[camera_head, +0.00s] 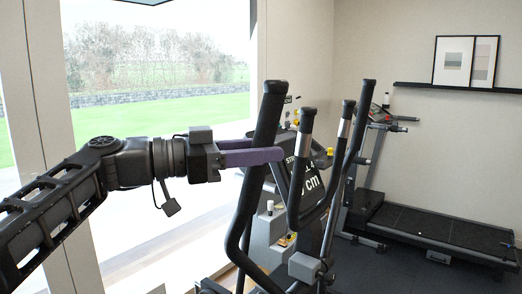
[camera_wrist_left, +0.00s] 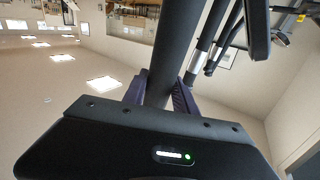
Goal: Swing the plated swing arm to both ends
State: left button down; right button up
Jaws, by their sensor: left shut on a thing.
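An elliptical trainer stands in the middle of the head view. Its near black swing arm (camera_head: 266,125) is a long bar, tilted with its top to the right, and curves at the bottom. My left gripper (camera_head: 262,154) has its purple fingers around this bar at mid-height. In the left wrist view the bar (camera_wrist_left: 172,50) passes between the two purple fingers of my left gripper (camera_wrist_left: 160,96). A similar far black arm (camera_head: 358,125) stands to the right. Two shorter bars with silver bands (camera_head: 302,146) stand between them. My right gripper is not in view.
The trainer's dark console (camera_head: 310,172) with white lettering stands behind the bars. A treadmill (camera_head: 430,232) stands at the right on dark flooring. A large window (camera_head: 160,100) is behind my left arm. A shelf (camera_head: 460,88) with framed pictures hangs on the wall.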

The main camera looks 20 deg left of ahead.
pick_arm(q)
jog(key=shift+d+f, duration=0.15)
jog(key=shift+d, duration=0.05)
jog(key=s+d+f+m+y+b, duration=0.1)
jog(key=s+d+m+b, duration=0.1)
jog(key=d, duration=0.5)
jog(key=shift+s+d+f+g+b, duration=0.35)
jog(key=shift+s+b, duration=0.2)
jog(key=shift+b, duration=0.7)
jog(key=c, duration=1.5)
grip_release()
jog(key=o, duration=0.5)
jog(key=shift+s+d+r, duration=0.1)
jog(key=shift+d+r, duration=0.1)
jog(key=shift+a, duration=0.1)
jog(key=shift+a, duration=0.1)
